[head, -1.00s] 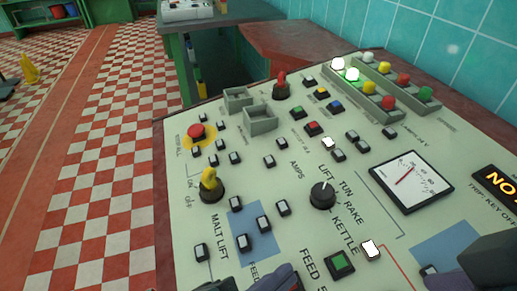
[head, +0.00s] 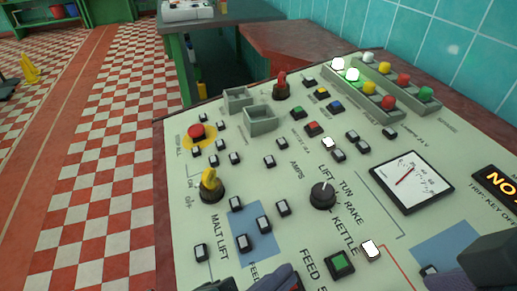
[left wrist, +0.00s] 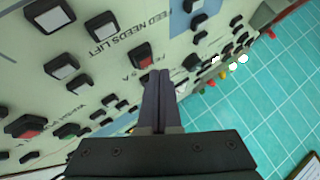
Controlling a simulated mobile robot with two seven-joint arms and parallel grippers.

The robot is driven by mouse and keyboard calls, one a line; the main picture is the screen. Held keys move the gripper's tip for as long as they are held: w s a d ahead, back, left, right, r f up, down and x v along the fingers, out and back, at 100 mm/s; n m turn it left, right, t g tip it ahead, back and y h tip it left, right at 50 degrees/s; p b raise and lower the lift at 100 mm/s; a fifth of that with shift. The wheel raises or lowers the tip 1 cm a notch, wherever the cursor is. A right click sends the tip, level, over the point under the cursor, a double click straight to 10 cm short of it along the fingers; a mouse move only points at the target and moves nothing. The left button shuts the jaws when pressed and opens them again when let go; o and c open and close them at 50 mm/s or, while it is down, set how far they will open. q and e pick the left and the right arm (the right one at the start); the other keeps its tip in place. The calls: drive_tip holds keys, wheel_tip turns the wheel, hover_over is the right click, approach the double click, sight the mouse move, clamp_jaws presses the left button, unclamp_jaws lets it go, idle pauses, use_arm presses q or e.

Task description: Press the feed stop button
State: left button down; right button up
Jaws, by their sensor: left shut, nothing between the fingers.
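My left gripper shows best in the left wrist view (left wrist: 159,74). Its two dark fingers are together with nothing between them. They point at the panel, with the tips beside a red-faced button (left wrist: 140,56) in a black frame. The lettering beside that button starts with "FEED S" and is partly hidden by the fingers. I cannot tell whether the tips touch it. In the head view only a dark piece of my left arm or gripper (head: 281,279) shows at the bottom edge, next to "FEED" lettering.
The sloping control panel (head: 290,215) is crowded. A green button (head: 340,263), black knob (head: 322,195), yellow-handled switch (head: 210,185) and red mushroom button (head: 196,131) stand up from it. A dial meter (head: 411,181) is at right. A dark part of mine covers the lower right corner.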

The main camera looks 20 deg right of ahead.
idle(0.4)
use_arm(q)
drive_tip(key=shift+d+f+b, duration=0.1)
drive_tip(key=shift+f+b, duration=0.25)
drive_tip(key=shift+f, duration=0.05)
use_arm(e)
drive_tip(key=shift+f, duration=0.35)
use_arm(q)
drive_tip(key=shift+d+f+b, duration=0.1)
drive_tip(key=shift+f+b, duration=0.2)
drive_tip(key=shift+f, duration=0.05)
use_arm(e)
drive_tip(key=shift+f, duration=0.25)
use_arm(q)
drive_tip(key=shift+a+r+p, duration=0.2)
drive_tip(key=shift+r+p, duration=0.55)
drive_tip(key=shift+p, duration=0.1)
use_arm(e)
drive_tip(key=shift+r, duration=0.8)
use_arm(q)
drive_tip(key=shift+r, duration=0.1)
use_arm(e)
drive_tip(key=shift+r, duration=0.1)
